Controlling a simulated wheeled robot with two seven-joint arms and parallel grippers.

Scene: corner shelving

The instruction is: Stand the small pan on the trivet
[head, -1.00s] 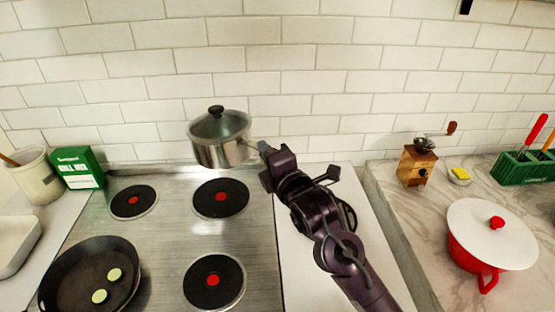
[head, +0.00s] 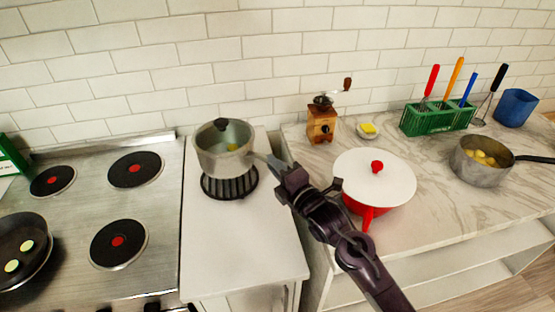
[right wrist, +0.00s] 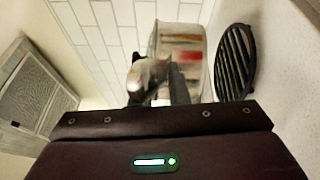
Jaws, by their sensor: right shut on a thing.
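The small pan (head: 222,160) is a steel pan with a glass lid and a dark knob. My right gripper (head: 277,166) is shut on its handle. The trivet (head: 230,188), round, black and slatted, lies on the white counter beside the stove. In the head view the pan overlaps the trivet's back part. In the right wrist view the pan (right wrist: 180,55) and the trivet (right wrist: 236,62) show a narrow gap, so the pan hangs level just above it. My left gripper is out of view.
The stove (head: 90,215) with a frying pan (head: 22,245) is left. To the right stand a wooden grinder (head: 321,124), a red pot with a white lid (head: 370,178), a green utensil rack (head: 436,119) and another pan (head: 483,165). The counter front (head: 240,250) is clear.

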